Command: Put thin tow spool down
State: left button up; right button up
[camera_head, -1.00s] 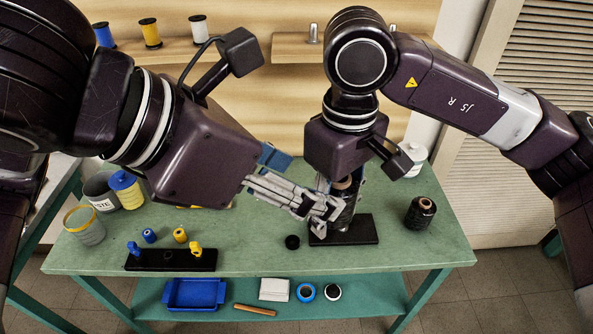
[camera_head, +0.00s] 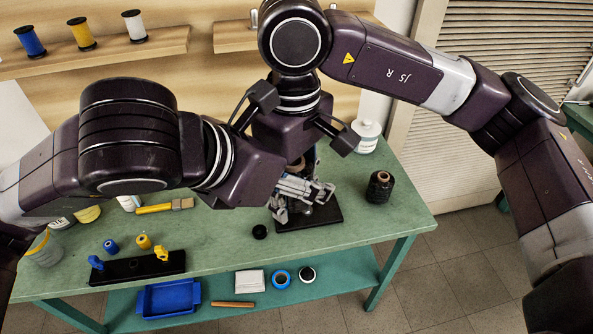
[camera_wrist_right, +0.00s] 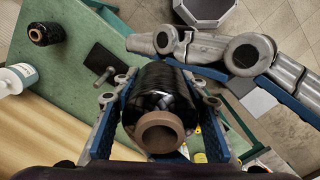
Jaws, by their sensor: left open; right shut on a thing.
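A black tow spool with a brown core (camera_wrist_right: 165,85) is between the blue-sided fingers of my right gripper (camera_wrist_right: 163,100), which is shut on it. In the head view my right gripper points down, mostly hidden behind my left one. My left gripper (camera_head: 303,192) is open, with grey fingers beside the held spool; they also show in the right wrist view (camera_wrist_right: 205,48). A black stand plate (camera_head: 325,217) lies on the table below both grippers. In the right wrist view a black plate with a grey peg (camera_wrist_right: 105,72) shows left of the spool.
Another black spool (camera_head: 380,187) stands on the green table (camera_head: 220,250) at the right. A white bottle (camera_head: 367,135) is behind it. A small black cap (camera_head: 260,232) and a black rack (camera_head: 130,268) with yellow and blue pieces are to the left. The front middle is clear.

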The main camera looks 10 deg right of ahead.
pick_arm(q)
jog(key=c, duration=1.3)
jog(key=shift+s+d, duration=0.1)
pick_arm(e)
jog(key=o, duration=1.6)
